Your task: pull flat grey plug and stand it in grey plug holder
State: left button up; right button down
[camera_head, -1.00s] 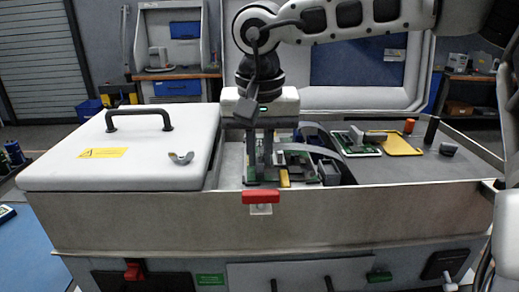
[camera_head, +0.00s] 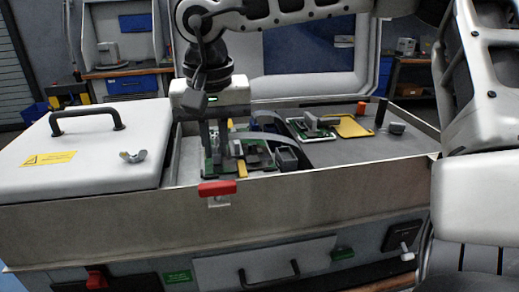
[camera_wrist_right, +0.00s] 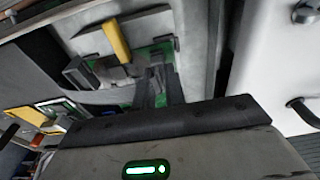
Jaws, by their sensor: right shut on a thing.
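My right gripper (camera_head: 213,158) points down into the open bay of the box. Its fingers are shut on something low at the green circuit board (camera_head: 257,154). The gripped piece is mostly hidden by the fingers; it looks grey, and I take it for the flat grey plug. In the right wrist view the fingers (camera_wrist_right: 157,82) come together over the board area. A dark grey open-topped block (camera_head: 287,158), which looks like the grey plug holder, stands right of the board; it also shows in the right wrist view (camera_wrist_right: 78,73). My left gripper is out of view.
A white lid (camera_head: 90,150) with a black handle and wing nut covers the left side. A yellow bar (camera_head: 241,168) lies by the board, and a red clip (camera_head: 217,188) sits on the front wall. The right deck holds a yellow plate (camera_head: 354,127), an orange cap (camera_head: 362,107) and a black post (camera_head: 381,112).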

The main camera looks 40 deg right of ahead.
jog(key=shift+r, duration=0.15)
dwell(0.3)
jog(key=shift+r+p, duration=1.2)
jog(key=shift+r, duration=0.15)
jog(key=shift+d, duration=0.1)
jog(key=shift+s+d, duration=0.65)
jog(key=shift+d, duration=0.35)
jog(key=shift+s+d, duration=0.6)
jog(key=shift+d, duration=0.35)
send_over(286, 157)
jog(key=shift+s+a+p, duration=0.1)
jog(key=shift+s+p, duration=0.05)
jog(key=shift+p, duration=0.2)
jog(key=shift+f, duration=0.2)
jog(key=shift+f+b, duration=0.8)
jog(key=shift+f, duration=0.1)
jog(key=shift+f+b, duration=0.7)
jog(key=shift+f, duration=0.25)
